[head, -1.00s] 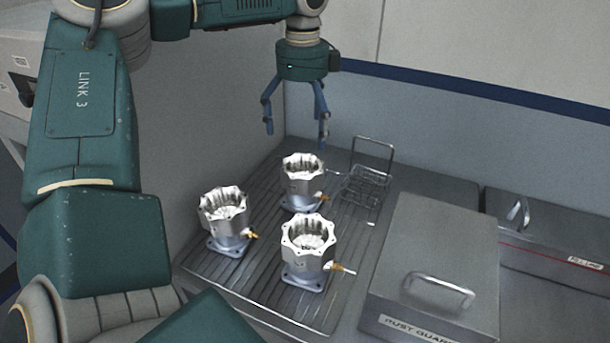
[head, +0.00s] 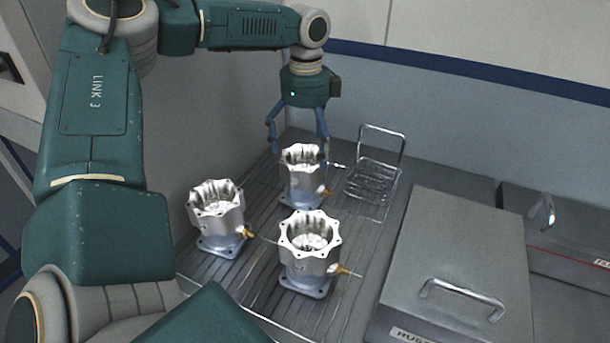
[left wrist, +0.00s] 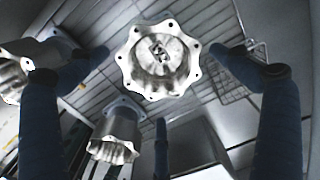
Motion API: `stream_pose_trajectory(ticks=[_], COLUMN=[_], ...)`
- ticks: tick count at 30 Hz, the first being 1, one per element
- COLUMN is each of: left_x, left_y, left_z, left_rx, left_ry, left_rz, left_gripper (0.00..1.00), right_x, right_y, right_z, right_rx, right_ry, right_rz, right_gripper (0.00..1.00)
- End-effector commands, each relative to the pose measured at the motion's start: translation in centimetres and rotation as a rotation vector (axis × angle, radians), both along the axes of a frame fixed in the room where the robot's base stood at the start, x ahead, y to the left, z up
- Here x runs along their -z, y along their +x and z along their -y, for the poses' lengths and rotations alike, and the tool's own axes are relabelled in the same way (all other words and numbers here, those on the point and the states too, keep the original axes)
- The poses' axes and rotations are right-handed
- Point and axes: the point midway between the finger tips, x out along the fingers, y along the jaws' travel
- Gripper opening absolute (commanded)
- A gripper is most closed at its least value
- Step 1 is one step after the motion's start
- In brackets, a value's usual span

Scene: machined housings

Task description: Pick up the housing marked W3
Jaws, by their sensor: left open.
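Three silver machined housings with scalloped rims stand upright on a ribbed tray: a back one (head: 302,186), a left one (head: 217,215) and a front one (head: 309,262). My left gripper (head: 298,150) is open and empty, pointing down at the back housing, its fingers around the level of the rim. In the left wrist view that housing (left wrist: 160,62) lies between the open fingertips (left wrist: 157,54). Dark characters show inside its bore; I cannot read them surely. The other two housings appear there at left (left wrist: 18,72) and below (left wrist: 114,138). Their marks are not legible.
A wire basket (head: 371,178) stands close right of the back housing. A grey lidded box (head: 455,250) with a handle fills the right. A wall rises behind. Small brass fittings stick out of the housings. The tray (head: 250,290) has bare room in front.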

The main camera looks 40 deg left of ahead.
Motion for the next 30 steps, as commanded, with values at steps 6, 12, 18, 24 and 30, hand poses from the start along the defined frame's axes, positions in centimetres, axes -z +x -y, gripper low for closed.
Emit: stream_pose_trajectory(ticks=[6, 12, 18, 24, 30], left_x=[2.7, 4.9, 5.2, 5.2, 5.2], left_y=[0.0, 0.2, 0.2, 0.2, 0.2], left_z=[-0.3, -0.3, -0.3, -0.3, -0.3], left_rx=[-0.001, 0.0, 0.0, 0.0, 0.0], left_ry=[0.001, 0.001, 0.001, 0.0, 0.0], left_rz=[-0.007, -0.001, 0.0, 0.0, -0.001], left_gripper=[1.0, 1.0, 1.0, 0.7, 0.31], right_x=[-1.4, -1.7, -1.6, -1.6, -1.6], right_y=[0.1, 0.3, 0.4, 0.4, 0.4], right_z=[0.1, 0.0, 0.0, 0.0, 0.0], right_rx=[0.0, 0.0, 0.0, 0.0, 0.0], right_ry=[-0.001, 0.0, 0.0, 0.0, 0.001], right_rz=[0.002, 0.005, 0.006, 0.006, 0.007], right_gripper=[0.4, 0.4, 0.4, 0.4, 0.4])
